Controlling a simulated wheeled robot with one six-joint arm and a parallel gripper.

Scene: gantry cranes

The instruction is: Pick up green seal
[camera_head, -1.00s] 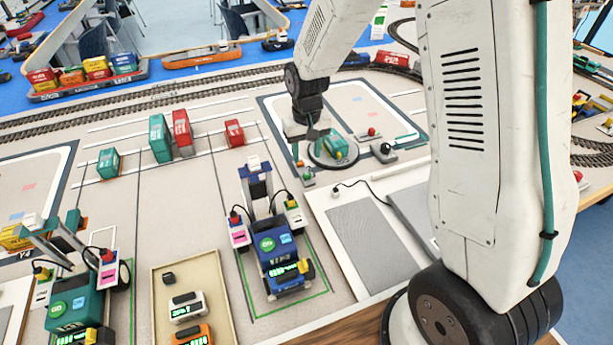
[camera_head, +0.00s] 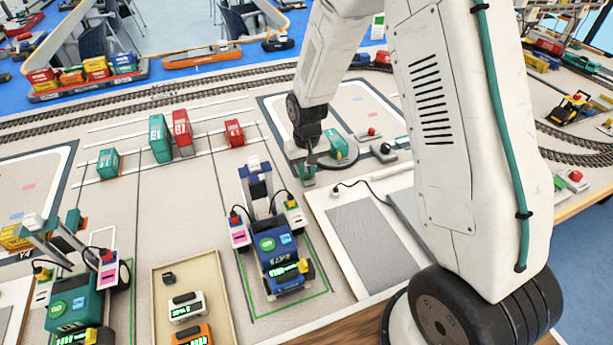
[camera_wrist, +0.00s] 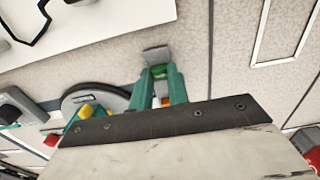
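In the head view my gripper (camera_head: 306,172) is low over the table, left of the round turntable (camera_head: 346,162). It hides most of the seal's spot there.
A green truck-like model (camera_head: 338,145) stands on the turntable close to my gripper. A blue crane (camera_head: 279,250) is in front to the left. A grey pad (camera_head: 368,240) lies to the right front. Red (camera_head: 181,131) and green (camera_head: 160,138) containers stand at the left.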

